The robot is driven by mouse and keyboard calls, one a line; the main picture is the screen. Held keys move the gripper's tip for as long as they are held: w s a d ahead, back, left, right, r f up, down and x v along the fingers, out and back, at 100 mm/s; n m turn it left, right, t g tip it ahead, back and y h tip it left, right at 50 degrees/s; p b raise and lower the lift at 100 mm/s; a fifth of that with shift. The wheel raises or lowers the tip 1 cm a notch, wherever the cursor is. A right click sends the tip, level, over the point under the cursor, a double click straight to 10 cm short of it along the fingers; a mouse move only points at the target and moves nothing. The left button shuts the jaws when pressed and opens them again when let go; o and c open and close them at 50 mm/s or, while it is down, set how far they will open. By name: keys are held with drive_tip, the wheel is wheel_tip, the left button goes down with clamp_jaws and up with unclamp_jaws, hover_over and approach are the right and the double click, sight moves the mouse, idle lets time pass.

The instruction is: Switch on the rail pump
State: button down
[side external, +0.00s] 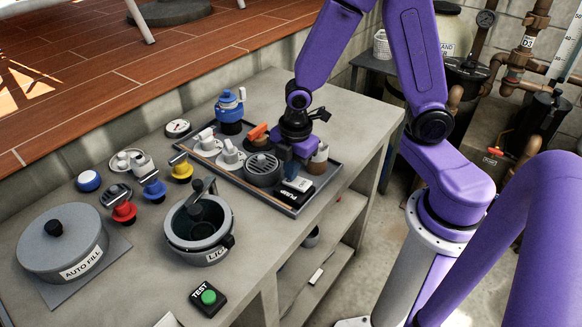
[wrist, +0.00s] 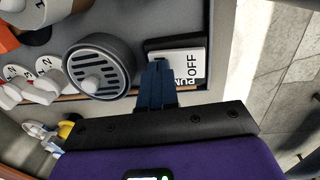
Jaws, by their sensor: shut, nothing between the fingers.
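The pump switch (side external: 298,184) is a white rocker on a dark base near the front right of the grey tray (side external: 294,211), with a PUMP label beside it. In the wrist view the rocker (wrist: 193,66) reads OFF, and the PUMP lettering is partly hidden by my fingers. My gripper (side external: 291,168) points down over the tray, just behind the switch. In the wrist view its blue fingertips (wrist: 157,66) are together and empty, at the left edge of the rocker. I cannot tell whether they touch it.
A round slotted grille (side external: 263,168) stands left of the switch, with white valve handles (side external: 230,155) and an orange handle (side external: 256,132) behind. A brown-and-white item (side external: 318,160) is close to my gripper's right. A lidded pot (side external: 62,243) and green TEST button (side external: 208,297) are farther off.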

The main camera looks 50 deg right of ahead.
drive_tip(key=shift+s+r, duration=0.25)
drive_tip(key=shift+s, duration=0.35)
wheel_tip(320, 180, up, 14)
drive_tip(key=w, duration=0.2)
idle(0.5)
drive_tip(key=shift+s, duration=0.1)
drive_tip(key=s+f+m, duration=0.2)
drive_tip(key=s+m, duration=0.3)
drive_tip(key=s, duration=1.3)
drive_tip(key=shift+s+a+f+g, duration=0.2)
drive_tip(key=shift+a+f+g, duration=0.15)
drive_tip(key=shift+g, duration=0.05)
